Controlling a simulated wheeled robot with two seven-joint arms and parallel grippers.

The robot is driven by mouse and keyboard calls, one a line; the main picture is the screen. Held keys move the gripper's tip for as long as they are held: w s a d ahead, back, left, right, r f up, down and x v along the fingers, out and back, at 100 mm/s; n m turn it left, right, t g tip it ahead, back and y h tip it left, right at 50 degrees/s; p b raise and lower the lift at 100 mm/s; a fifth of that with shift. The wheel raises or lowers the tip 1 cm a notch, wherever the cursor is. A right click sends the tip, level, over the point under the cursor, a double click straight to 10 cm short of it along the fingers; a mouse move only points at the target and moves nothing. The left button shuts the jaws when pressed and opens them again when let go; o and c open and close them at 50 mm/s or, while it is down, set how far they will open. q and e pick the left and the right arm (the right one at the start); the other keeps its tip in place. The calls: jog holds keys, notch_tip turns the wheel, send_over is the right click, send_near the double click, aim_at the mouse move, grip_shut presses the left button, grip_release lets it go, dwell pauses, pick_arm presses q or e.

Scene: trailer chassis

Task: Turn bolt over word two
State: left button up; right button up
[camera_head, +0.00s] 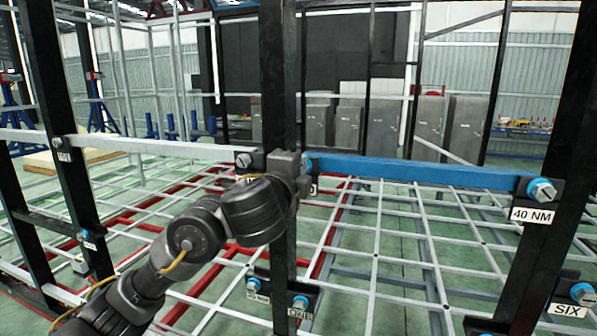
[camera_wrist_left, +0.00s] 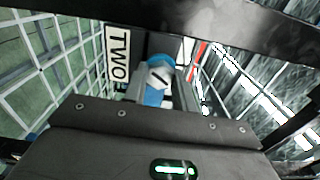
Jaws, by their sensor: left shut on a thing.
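My left gripper (camera_head: 300,170) is at the middle black post, at the left end of the blue bar. It is shut on the bolt (camera_wrist_left: 158,76), which has a hex head with a dark line and a blue collar. The label TWO (camera_wrist_left: 117,58) stands upright beside the bolt in the left wrist view. In the head view the gripper hides most of the bolt; a bit of blue (camera_head: 308,165) shows at its right, and only the edge of the label (camera_head: 313,190) shows below. My right gripper is not in view.
The blue bar (camera_head: 420,172) runs right to a bolt (camera_head: 541,190) over the label 40 NM (camera_head: 532,215). Another bolt (camera_head: 243,160) sits just left of the gripper. Lower bolts include one over ONE (camera_head: 300,303) and one over SIX (camera_head: 582,293). Black posts (camera_head: 280,80) bound the space.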

pick_arm(q)
jog(key=shift+f+m+b, duration=0.2)
jog(key=shift+m+b, duration=2.8)
jog(key=shift+m, duration=2.85)
jog(key=shift+f+m+b, duration=0.15)
jog(key=shift+m+b, duration=2.8)
jog(key=shift+m, duration=2.9)
jog(key=o, duration=1)
jog(key=shift+s+r, duration=0.3)
